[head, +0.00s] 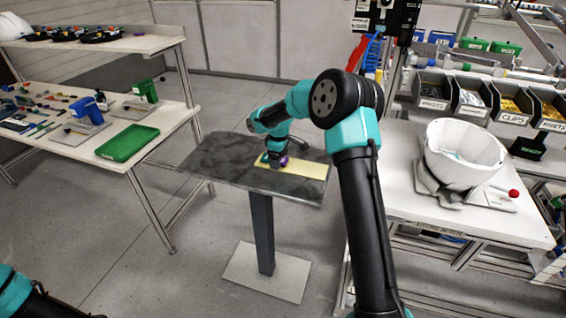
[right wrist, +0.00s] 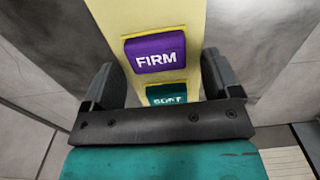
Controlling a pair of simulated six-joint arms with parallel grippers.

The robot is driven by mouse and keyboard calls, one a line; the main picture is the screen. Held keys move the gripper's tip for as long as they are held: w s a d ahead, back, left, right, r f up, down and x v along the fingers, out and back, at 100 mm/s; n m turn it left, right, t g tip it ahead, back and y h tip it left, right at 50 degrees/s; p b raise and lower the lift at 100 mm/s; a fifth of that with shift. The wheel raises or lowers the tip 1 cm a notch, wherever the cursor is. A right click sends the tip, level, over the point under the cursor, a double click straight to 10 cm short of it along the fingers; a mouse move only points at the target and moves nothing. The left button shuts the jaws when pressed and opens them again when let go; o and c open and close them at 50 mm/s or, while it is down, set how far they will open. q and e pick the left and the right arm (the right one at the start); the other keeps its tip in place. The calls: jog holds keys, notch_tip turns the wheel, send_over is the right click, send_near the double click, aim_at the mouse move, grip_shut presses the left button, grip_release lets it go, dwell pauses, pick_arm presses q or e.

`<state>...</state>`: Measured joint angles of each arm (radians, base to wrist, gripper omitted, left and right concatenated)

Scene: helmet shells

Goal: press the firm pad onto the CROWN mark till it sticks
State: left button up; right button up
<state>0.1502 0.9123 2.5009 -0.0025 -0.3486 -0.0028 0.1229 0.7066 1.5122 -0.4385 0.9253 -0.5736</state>
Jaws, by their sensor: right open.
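The firm pad (right wrist: 155,52) is a purple block lettered FIRM, lying on a yellow strip (head: 312,168) on the dark stand. It shows as a small purple spot beside my gripper in the head view (head: 283,161). My right gripper (right wrist: 160,78) is open and empty, its fingers on either side of the strip. The firm pad lies between and slightly beyond the fingertips; whether they touch it I cannot tell. A white helmet shell (head: 464,158) sits open side up on the right bench. No CROWN lettering is legible. My left gripper is out of view.
A teal SOFT pad (right wrist: 166,93) lies next to the firm pad, partly hidden by my gripper. The dark stand top (head: 225,160) is otherwise clear. A red-knobbed lever (head: 513,193) is beside the shell, with labelled bins (head: 470,97) behind. A green tray (head: 127,143) is on the left table.

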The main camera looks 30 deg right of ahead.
jog(key=shift+c, duration=0.2)
jog(key=c, duration=1)
jog(key=shift+o, duration=0.2)
jog(key=shift+r, duration=0.1)
jog(key=shift+r, duration=1.25)
jog(key=s+a+r, duration=0.2)
jog(key=s+a, duration=0.6)
jog(key=s, duration=0.5)
jog(key=shift+s+r, duration=0.15)
jog(key=shift+s, duration=0.25)
